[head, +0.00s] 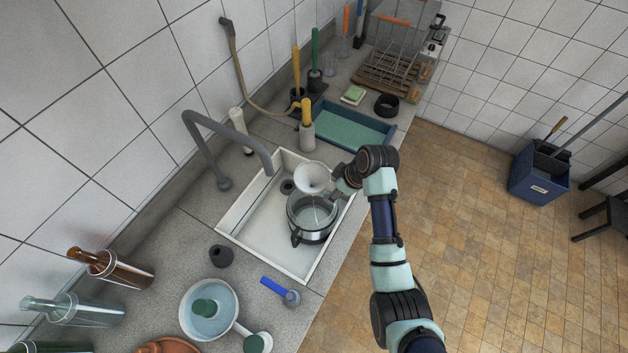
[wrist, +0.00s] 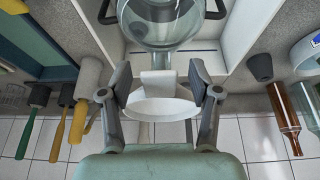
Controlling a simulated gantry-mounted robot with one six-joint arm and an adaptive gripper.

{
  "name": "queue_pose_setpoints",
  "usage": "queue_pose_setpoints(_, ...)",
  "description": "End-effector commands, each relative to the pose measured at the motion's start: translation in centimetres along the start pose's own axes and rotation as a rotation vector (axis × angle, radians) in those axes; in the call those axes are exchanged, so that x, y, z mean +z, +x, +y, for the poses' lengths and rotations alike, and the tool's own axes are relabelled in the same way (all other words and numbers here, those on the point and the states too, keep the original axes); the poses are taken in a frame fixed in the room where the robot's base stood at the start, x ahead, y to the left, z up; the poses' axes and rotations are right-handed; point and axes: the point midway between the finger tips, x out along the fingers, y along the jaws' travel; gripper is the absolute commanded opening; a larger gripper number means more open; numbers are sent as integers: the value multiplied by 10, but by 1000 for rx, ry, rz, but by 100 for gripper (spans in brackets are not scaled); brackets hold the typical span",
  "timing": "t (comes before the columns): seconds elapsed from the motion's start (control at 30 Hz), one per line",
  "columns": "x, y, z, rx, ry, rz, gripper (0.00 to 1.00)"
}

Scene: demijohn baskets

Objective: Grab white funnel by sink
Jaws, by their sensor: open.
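The white funnel (head: 312,176) is at the sink (head: 240,220), beside the faucet and just behind a glass pot with a dark band (head: 312,222). In the wrist view the funnel (wrist: 160,107) lies between the two fingers of my gripper (wrist: 160,78), with a gap visible on each side. My gripper (head: 341,188) is open and comes in from the right, close to the funnel's rim in the head view. The glass pot (wrist: 160,25) is right beyond the fingertips. What the funnel rests on is hidden.
A grey faucet (head: 225,124) arches over the sink's left side.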

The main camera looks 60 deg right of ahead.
Motion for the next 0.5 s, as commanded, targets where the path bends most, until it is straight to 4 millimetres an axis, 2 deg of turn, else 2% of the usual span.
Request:
queue_pose_setpoints(0.17,0,0,0,0,0,0,61)
queue_pose_setpoints(0.5,0,0,0,0,0,1,5)
